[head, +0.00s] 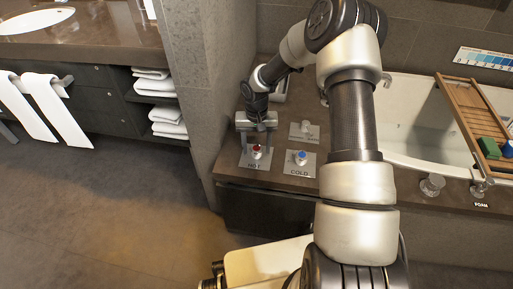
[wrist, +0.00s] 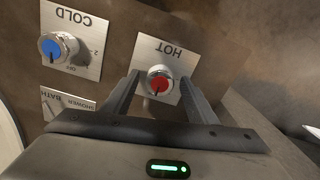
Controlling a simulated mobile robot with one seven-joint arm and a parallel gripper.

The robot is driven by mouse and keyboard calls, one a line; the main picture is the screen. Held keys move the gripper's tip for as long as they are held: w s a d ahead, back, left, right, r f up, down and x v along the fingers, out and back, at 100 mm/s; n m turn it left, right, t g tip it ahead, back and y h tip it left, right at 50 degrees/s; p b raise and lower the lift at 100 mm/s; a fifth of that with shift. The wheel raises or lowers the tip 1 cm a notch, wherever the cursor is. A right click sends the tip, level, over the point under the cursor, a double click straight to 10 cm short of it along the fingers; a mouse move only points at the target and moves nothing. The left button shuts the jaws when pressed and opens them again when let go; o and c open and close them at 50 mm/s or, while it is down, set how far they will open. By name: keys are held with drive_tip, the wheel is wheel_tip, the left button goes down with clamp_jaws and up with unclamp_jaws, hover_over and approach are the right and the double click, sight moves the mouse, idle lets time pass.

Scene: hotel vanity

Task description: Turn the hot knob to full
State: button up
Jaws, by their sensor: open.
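The hot knob, silver with a red cap, stands on a metal plate marked HOT; it shows in the head view (head: 256,153) and in the wrist view (wrist: 159,83). My gripper (head: 256,143) is above the plate, pointing down. In the wrist view its two open fingers (wrist: 158,92) lie to either side of the hot knob, with gaps between them and the knob. The knob's red cap has a dark pointer line toward the bottom of the wrist view. Scale marks around the hot knob cannot be read.
The cold knob with a blue cap (head: 301,156) stands on its own plate right of the hot one. A bath/shower plate (head: 304,132) lies behind. A bathtub (head: 405,125) with a wooden rack (head: 468,115) is at right. A stone wall (head: 192,85) stands close left of my gripper.

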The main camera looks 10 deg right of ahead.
drive_tip(key=shift+c, duration=0.5)
drive_tip(key=c, duration=1)
drive_tip(key=shift+n, duration=0.3)
drive_tip(key=n+p, duration=0.1)
drive_tip(key=n, duration=0.2)
drive_tip(key=shift+r+n+p, duration=0.1)
drive_tip(key=shift+n+p, duration=0.2)
drive_tip(key=shift+p, duration=0.1)
drive_tip(key=n+p, duration=0.1)
drive_tip(key=n, duration=0.3)
drive_tip(key=shift+n, duration=0.3)
drive_tip(key=n+p, duration=0.1)
drive_tip(key=n, duration=0.3)
drive_tip(key=shift+n+p, duration=0.75)
drive_tip(key=shift+n, duration=1.75)
